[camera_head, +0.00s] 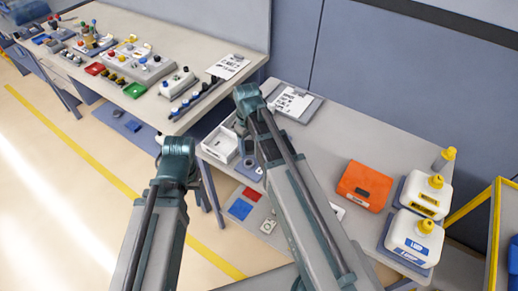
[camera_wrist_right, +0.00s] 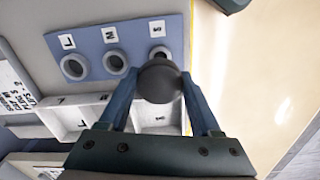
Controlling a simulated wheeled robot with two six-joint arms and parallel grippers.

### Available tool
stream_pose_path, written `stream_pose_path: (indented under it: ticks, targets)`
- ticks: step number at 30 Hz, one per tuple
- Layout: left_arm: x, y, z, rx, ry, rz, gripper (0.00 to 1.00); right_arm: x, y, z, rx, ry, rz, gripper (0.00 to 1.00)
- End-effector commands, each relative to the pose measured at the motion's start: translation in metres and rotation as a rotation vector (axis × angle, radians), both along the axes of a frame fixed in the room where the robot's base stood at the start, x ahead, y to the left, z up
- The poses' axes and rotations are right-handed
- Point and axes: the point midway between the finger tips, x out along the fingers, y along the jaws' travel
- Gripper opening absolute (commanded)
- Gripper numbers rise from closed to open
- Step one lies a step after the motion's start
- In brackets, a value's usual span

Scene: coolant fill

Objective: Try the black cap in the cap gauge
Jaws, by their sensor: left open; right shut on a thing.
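My right gripper (camera_wrist_right: 160,92) is shut on the black cap (camera_wrist_right: 160,80), a dark round knob between its two fingers. The cap gauge (camera_wrist_right: 92,56) is a blue-grey plate with three round holes, labelled L, M and S. The cap is at the S hole and covers part of it; I cannot tell whether it touches. The L and M holes look empty. In the head view the gauge (camera_head: 250,168) shows partly beside my right arm.
A white sorting tray (camera_head: 220,145) with labelled compartments stands beside the gauge. An orange case (camera_head: 365,185) and white jugs with yellow caps (camera_head: 414,237) stand to the right. Printed sheets (camera_head: 294,102) lie behind. Another bench (camera_head: 125,100) with several parts is at the left.

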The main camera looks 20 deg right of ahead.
Motion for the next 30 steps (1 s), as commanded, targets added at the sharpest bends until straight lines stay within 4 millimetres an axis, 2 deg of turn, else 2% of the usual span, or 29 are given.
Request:
stream_pose_path:
  ticks: [17, 30]
  targets:
    - [0.000, 0.000, -0.006, 0.000, 0.000, 0.000, 0.50, 0.001, 0.001, -0.006, 0.000, 0.000, -0.001, 0.12]
    - [0.000, 0.000, -0.041, 0.000, 0.000, 0.000, 0.50, 0.001, 0.001, -0.041, 0.000, 0.000, -0.001, 0.12]
